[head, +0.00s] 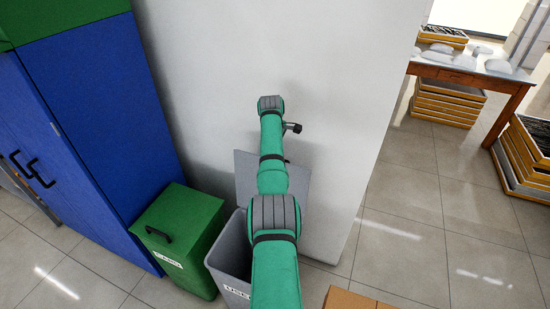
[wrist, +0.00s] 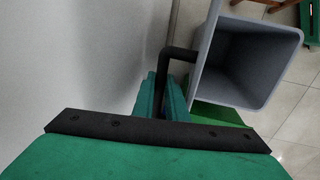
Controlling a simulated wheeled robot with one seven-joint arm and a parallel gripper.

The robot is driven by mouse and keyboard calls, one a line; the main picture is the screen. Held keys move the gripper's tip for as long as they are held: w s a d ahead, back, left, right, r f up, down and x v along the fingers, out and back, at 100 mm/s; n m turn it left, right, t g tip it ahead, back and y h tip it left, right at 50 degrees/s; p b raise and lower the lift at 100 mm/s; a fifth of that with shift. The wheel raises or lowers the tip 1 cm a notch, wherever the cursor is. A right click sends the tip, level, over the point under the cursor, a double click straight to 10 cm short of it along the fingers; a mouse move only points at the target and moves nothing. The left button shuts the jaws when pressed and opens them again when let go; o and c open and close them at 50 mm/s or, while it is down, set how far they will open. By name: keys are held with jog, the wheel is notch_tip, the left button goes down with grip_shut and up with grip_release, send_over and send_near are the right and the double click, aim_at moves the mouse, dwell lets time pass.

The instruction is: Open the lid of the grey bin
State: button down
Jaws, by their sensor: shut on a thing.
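The grey bin (head: 222,272) stands by the white wall with its top open, and its hollow inside shows in the wrist view (wrist: 245,65). Its grey lid (head: 299,186) is swung up and stands close to upright at the wall side of the bin, partly hidden behind my arm. In the wrist view the lid (wrist: 207,40) shows nearly edge-on. A black bent handle (wrist: 180,53) sticks out from the lid. My gripper (wrist: 162,92) has its green fingers closed around the handle's end. In the head view my arm hides the fingers.
A green bin (head: 178,225) with a shut lid stands just left of the grey bin. A blue cabinet (head: 90,120) is further left. A cardboard box (head: 355,301) is at the bottom.

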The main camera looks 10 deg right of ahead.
jog(key=shift+w+r, duration=0.15)
jog(key=shift+r, duration=0.05)
jog(key=c, duration=2)
grip_release()
notch_tip(320, 180, up, 11)
jog(key=s+a, duration=0.1)
jog(key=s, duration=0.1)
jog(key=shift+f, duration=0.2)
jog(key=shift+a, duration=0.1)
